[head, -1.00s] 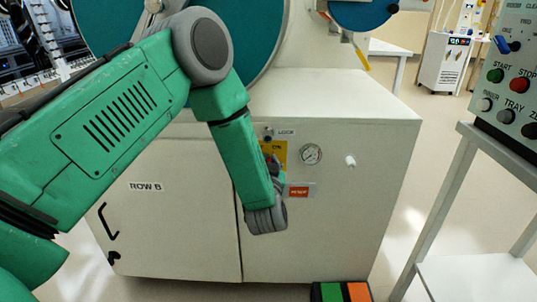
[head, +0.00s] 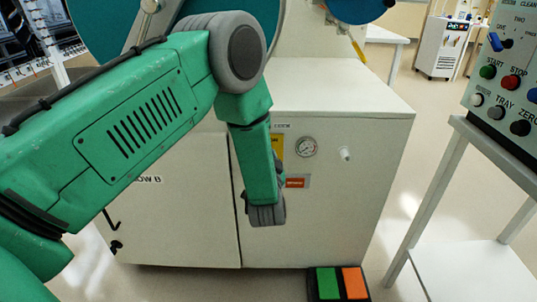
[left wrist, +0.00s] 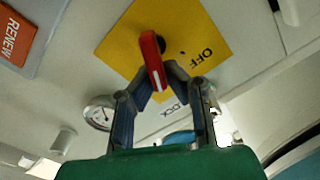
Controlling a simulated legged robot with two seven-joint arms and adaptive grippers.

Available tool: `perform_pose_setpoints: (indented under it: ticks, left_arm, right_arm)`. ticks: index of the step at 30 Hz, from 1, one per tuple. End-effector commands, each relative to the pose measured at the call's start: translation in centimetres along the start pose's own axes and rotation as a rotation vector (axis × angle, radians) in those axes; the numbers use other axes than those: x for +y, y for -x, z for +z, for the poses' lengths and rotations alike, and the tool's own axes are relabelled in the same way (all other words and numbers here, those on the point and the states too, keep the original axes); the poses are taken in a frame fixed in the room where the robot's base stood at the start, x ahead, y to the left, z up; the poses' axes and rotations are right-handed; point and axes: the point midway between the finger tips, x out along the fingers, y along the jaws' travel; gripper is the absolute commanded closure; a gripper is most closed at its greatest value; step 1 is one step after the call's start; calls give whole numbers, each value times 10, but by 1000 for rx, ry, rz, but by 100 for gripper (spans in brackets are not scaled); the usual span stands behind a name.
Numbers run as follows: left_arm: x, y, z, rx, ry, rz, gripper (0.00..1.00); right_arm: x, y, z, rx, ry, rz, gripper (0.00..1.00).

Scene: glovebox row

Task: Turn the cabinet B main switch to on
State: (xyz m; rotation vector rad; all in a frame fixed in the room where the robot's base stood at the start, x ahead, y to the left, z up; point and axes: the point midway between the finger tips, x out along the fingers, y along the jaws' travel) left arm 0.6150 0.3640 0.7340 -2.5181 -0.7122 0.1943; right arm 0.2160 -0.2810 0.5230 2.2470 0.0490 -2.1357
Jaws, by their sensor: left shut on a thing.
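The main switch is a red handle (left wrist: 152,58) on a yellow plate (left wrist: 195,30) marked OFF, seen in the left wrist view. My left gripper (left wrist: 155,82) is shut on the handle's near end, with a fingertip on each side. The OFF word lies to the right of the handle; any ON mark is hidden or out of view. In the head view only a sliver of the yellow plate (head: 278,145) shows beside my green left arm, which hides the switch. The plate is on the front of the white cabinet (head: 330,220) labelled ROW B. My right gripper is not in view.
A gauge (head: 306,147), a white knob (head: 346,154) and a RENEW label (head: 295,183) are close to the switch. Green and orange pedals (head: 339,284) lie on the floor. A button panel (head: 505,95) on a stand is at the right, with open floor between.

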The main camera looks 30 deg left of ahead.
Motion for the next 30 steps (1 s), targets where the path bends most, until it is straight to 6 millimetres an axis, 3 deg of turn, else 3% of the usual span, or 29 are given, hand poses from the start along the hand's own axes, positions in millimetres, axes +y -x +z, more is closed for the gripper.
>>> perform_pose_setpoints:
  ticks: [2,3,4,17,30]
  left_arm:
    - [3,2,2,-4,-1,8,100]
    - [3,2,2,-4,-1,8,78]
    - [3,2,2,-4,-1,8,69]
    - [1,9,1,-3,-1,4,69]
    - [2,95,1,-2,-3,9,69]
  right_arm:
    - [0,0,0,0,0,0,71]
    - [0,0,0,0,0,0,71]
    - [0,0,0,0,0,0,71]
    - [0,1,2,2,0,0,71]
    - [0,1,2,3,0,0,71]
